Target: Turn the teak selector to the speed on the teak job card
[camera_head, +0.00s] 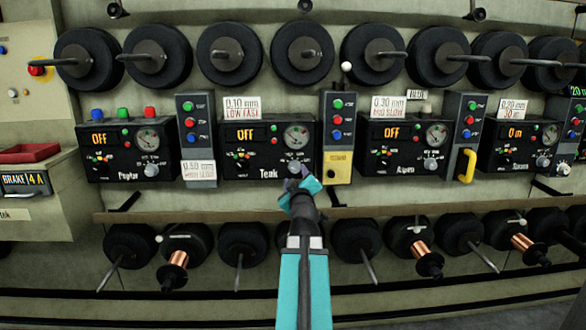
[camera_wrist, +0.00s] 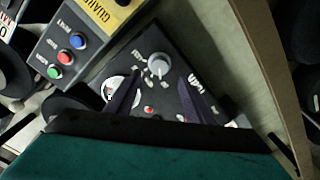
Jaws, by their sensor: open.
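The Teak unit (camera_head: 265,150) is a black box with an orange display reading OFF, a round gauge and small coloured lamps. Its selector, a grey knob (camera_wrist: 157,66), sits at the lower right of its face; my gripper partly covers that area in the head view. The pointer is too small to read. The white job card (camera_head: 242,107) above the unit seems to read 0.10 mm, LOW FAST. My gripper (camera_head: 298,182) is open in front of the knob. In the wrist view its two dark fingers (camera_wrist: 160,80) point toward the knob, one to either side, with no clear contact.
Button boxes with green, red and blue buttons flank the units; one (camera_head: 337,120) stands right of Teak above a yellow guard plate (camera_head: 338,167). The Poplar (camera_head: 130,150) and Aspen (camera_head: 405,148) units stand either side. A ledge (camera_head: 400,210) and spools run below.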

